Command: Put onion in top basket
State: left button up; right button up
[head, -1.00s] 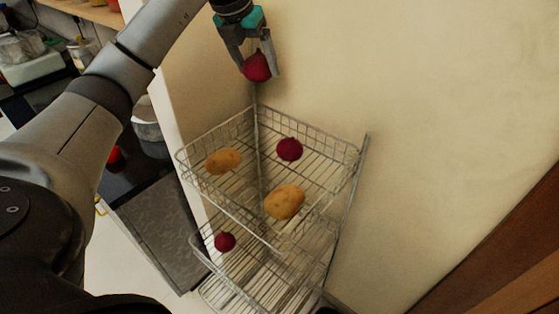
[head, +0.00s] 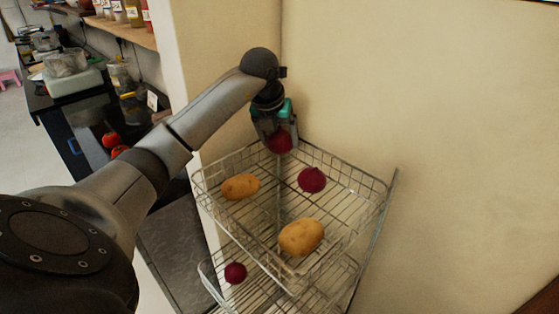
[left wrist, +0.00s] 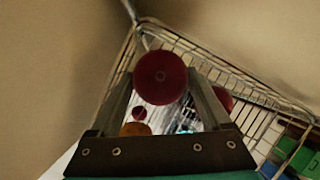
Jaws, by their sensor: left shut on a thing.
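A dark red onion (head: 279,142) is held between the fingers of my left gripper (head: 280,138), which is shut on it. It also shows in the left wrist view (left wrist: 160,77) between the fingertips. The gripper points down over the back corner of the top basket (head: 345,246), around rim height; I cannot tell whether the onion is below the rim. Inside the top basket lie another red onion (head: 312,180) and two potatoes, one at the left (head: 240,186) and one at the front (head: 301,237). A further onion (head: 235,273) lies in the basket below. My right gripper is not in view.
The wire rack stands in a corner against cream walls (head: 460,130). A dark counter with red tomatoes (head: 111,140) and a shelf of jars (head: 133,14) are at the left. There is bare wire floor in the middle of the top basket.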

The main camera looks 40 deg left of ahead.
aim_at(280, 169)
pick_arm(q)
notch_tip(280, 169, down, 5)
jog(key=shift+r+b, duration=0.15)
jog(key=shift+b, duration=0.3)
jog(key=shift+f, duration=0.25)
jog(key=o, duration=1.3)
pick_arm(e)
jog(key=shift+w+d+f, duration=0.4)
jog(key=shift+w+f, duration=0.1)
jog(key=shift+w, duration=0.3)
